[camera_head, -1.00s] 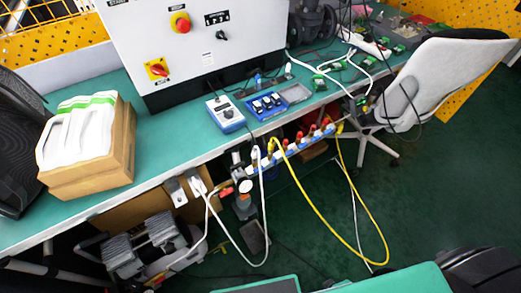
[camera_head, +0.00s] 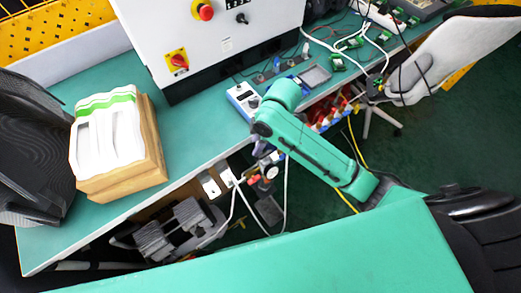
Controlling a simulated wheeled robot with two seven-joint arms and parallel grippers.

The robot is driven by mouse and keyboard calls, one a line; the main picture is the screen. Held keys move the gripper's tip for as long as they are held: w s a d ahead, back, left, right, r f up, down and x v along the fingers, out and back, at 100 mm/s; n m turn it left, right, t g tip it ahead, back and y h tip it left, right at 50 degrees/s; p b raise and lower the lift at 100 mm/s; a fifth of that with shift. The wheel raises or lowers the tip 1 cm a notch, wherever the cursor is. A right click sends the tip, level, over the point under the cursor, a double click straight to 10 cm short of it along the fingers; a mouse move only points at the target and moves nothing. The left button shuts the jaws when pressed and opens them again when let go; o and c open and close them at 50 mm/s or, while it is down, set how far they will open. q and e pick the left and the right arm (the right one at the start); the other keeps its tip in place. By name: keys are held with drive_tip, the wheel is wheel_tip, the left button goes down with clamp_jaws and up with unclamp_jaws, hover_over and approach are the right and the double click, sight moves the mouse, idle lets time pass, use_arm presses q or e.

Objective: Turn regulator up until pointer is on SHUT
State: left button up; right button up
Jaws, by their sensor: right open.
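A grey and black fitting with a red part and a pale round face (camera_head: 268,172), which looks like the regulator, hangs under the bench's front edge. The blue and white instrument box (camera_head: 242,97) with a dial stands on the bench. The pointer and the SHUT mark are too small to make out. My right arm reaches in from the lower right and bends above the bench edge. My left gripper is out of view.
The white and grey cabinet (camera_head: 215,40) stands behind. A cardboard box with white parts (camera_head: 120,145) is at the left on the green bench (camera_head: 195,130). White and yellow cables hang below the edge. A grey chair (camera_head: 470,50) stands at the right.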

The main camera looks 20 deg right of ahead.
sight(265, 154)
wheel_tip(265, 154, up, 4)
drive_tip(key=d+r+n+g+h, duration=0.1)
drive_tip(key=d+n+h, duration=0.15)
drive_tip(key=n, duration=0.35)
drive_tip(key=f, duration=1.5)
drive_tip(key=shift+w+d, duration=0.15)
drive_tip(key=shift+w, duration=0.15)
clamp_jaws()
